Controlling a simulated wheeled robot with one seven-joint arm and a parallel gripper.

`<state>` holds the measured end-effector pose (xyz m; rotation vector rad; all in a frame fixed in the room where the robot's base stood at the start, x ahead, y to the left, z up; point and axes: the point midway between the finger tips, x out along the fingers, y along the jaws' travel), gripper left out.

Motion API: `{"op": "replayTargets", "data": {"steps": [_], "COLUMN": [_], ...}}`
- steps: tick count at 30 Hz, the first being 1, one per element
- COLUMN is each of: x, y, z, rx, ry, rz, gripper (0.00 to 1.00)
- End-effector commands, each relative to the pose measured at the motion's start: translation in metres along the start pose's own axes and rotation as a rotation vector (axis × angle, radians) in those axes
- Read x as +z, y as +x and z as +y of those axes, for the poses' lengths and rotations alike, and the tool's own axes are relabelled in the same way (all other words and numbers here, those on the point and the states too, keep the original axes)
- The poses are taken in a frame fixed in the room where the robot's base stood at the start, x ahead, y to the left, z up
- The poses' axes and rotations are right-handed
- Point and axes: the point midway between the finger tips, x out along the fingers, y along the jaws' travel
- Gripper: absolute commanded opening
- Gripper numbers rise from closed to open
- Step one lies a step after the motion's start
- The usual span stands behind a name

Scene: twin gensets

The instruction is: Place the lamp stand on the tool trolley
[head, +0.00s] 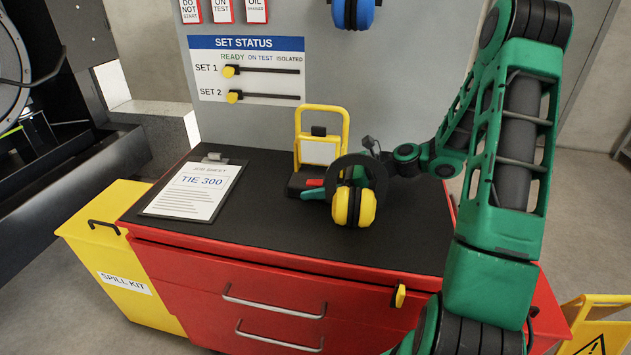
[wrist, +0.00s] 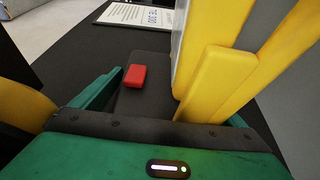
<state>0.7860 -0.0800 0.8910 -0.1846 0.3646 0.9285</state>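The lamp stand (head: 320,150) is a yellow frame with a pale panel and a dark base. It stands upright on the black top of the red tool trolley (head: 285,245), near the back board. In the wrist view its yellow frame (wrist: 215,85) and a red block on its base (wrist: 135,76) fill the middle. My gripper (head: 313,192) is low at the base, with green fingers on either side of it in the wrist view (wrist: 168,105). The right finger is mostly hidden by the yellow frame. I cannot tell whether the fingers press on the base.
A clipboard job sheet (head: 196,190) lies left on the trolley top. Yellow ear defenders (head: 353,206) show beside my gripper. A yellow spill kit box (head: 120,255) stands left of the trolley. A yellow floor sign (head: 597,325) is at right. The front trolley top is clear.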

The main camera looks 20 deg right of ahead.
Motion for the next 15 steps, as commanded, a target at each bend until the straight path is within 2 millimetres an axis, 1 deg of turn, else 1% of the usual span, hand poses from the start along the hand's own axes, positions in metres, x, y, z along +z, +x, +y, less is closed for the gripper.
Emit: {"op": "replayTargets", "data": {"steps": [5, 8, 11, 15], "x": [0.002, 0.002, 0.002, 0.002], "y": [-0.001, -0.008, -0.023, -0.051], "z": [0.0, 0.0, -0.001, -0.001], "rx": [0.0, -0.001, -0.003, -0.004], "ry": [-0.001, -0.001, 0.0, -0.001], "rz": [0.0, 0.0, 0.001, 0.001], "gripper": [0.94, 0.94, 0.94, 0.94]}}
